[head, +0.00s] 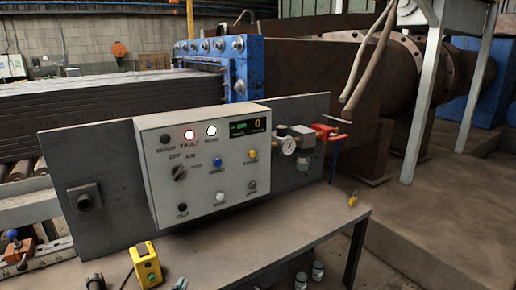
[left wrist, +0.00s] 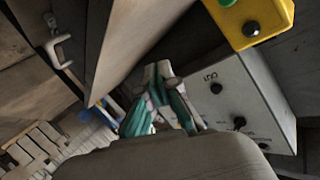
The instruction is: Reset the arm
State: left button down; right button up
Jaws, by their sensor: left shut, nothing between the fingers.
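My left gripper (left wrist: 159,76) shows in the left wrist view, its grey-and-teal fingers closed together with nothing between them. The grey rounded wrist housing (left wrist: 165,160) fills the bottom of that view. In the head view a small greyish tip shows at the bottom edge, right of the yellow button box (head: 146,265); I cannot tell if it is part of this gripper. The yellow box also shows at the upper right of the left wrist view (left wrist: 252,18), apart from the fingers. My right gripper is in neither view.
A grey control box (head: 205,160) with lamps, buttons and a display stands on the bench (head: 270,235). A gauge (head: 288,147) and red valve (head: 325,131) sit right of it. A yellow padlock (head: 352,200) is at the bench's right edge. A red brick-like block (head: 18,250) lies left.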

pick_arm(q)
jog(key=s+f+n+g, duration=0.1)
jog(key=s+f+g, duration=0.25)
jog(key=s, duration=0.65)
jog(key=s+f+n+g, duration=0.1)
jog(key=s+f+g, duration=0.25)
jog(key=s, duration=0.65)
jog(key=s+f+n+g, duration=0.1)
jog(key=s+f+g, duration=0.25)
jog(key=s, duration=0.65)
notch_tip(320, 180, down, 27)
jog(key=s+g, duration=0.2)
jog(key=s, duration=0.1)
jog(key=s+a+f+g, duration=0.1)
jog(key=s+a+f, duration=0.1)
jog(key=s+f, duration=1.2)
jog(key=shift+s+a+f, duration=0.3)
jog(key=shift+s+f, duration=0.05)
jog(key=shift+s, duration=0.55)
